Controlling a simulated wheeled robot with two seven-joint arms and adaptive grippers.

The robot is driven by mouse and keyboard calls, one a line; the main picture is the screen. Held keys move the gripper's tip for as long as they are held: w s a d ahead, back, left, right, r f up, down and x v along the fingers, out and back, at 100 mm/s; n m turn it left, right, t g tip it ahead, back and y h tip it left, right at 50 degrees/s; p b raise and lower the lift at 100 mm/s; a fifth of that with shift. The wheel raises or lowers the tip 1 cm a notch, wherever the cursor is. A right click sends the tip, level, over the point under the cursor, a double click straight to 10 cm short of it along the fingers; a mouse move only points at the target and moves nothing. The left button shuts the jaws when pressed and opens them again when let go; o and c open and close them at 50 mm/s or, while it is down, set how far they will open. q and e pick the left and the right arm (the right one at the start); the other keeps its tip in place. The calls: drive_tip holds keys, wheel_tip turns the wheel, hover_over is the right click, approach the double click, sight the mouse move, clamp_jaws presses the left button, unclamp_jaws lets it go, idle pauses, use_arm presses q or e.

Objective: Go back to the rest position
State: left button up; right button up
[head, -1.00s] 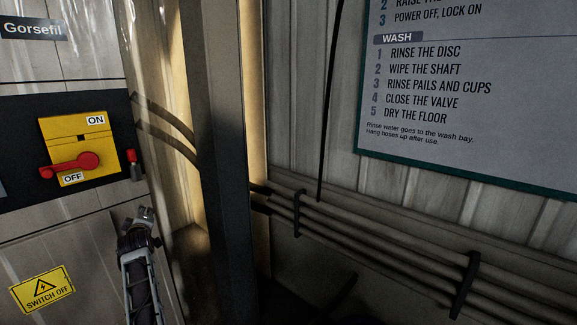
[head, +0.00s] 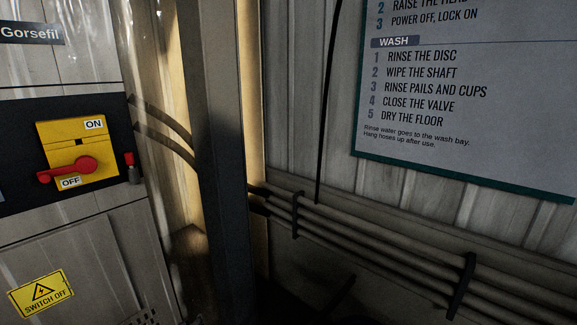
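Neither of my grippers shows in the head view now. On the left, a yellow switch plate (head: 77,132) with ON and OFF labels is set in a dark panel. Its red handle (head: 72,169) lies nearly level, its free end to the left and a little low, just above the OFF label. Nothing touches the handle.
A metal post (head: 217,150) stands right of the cabinet. Several pipes (head: 375,240) run along the wall behind, under a wash instruction board (head: 470,110). A small red-topped part (head: 131,167) sits beside the switch. A yellow SWITCH OFF sign (head: 41,293) is below.

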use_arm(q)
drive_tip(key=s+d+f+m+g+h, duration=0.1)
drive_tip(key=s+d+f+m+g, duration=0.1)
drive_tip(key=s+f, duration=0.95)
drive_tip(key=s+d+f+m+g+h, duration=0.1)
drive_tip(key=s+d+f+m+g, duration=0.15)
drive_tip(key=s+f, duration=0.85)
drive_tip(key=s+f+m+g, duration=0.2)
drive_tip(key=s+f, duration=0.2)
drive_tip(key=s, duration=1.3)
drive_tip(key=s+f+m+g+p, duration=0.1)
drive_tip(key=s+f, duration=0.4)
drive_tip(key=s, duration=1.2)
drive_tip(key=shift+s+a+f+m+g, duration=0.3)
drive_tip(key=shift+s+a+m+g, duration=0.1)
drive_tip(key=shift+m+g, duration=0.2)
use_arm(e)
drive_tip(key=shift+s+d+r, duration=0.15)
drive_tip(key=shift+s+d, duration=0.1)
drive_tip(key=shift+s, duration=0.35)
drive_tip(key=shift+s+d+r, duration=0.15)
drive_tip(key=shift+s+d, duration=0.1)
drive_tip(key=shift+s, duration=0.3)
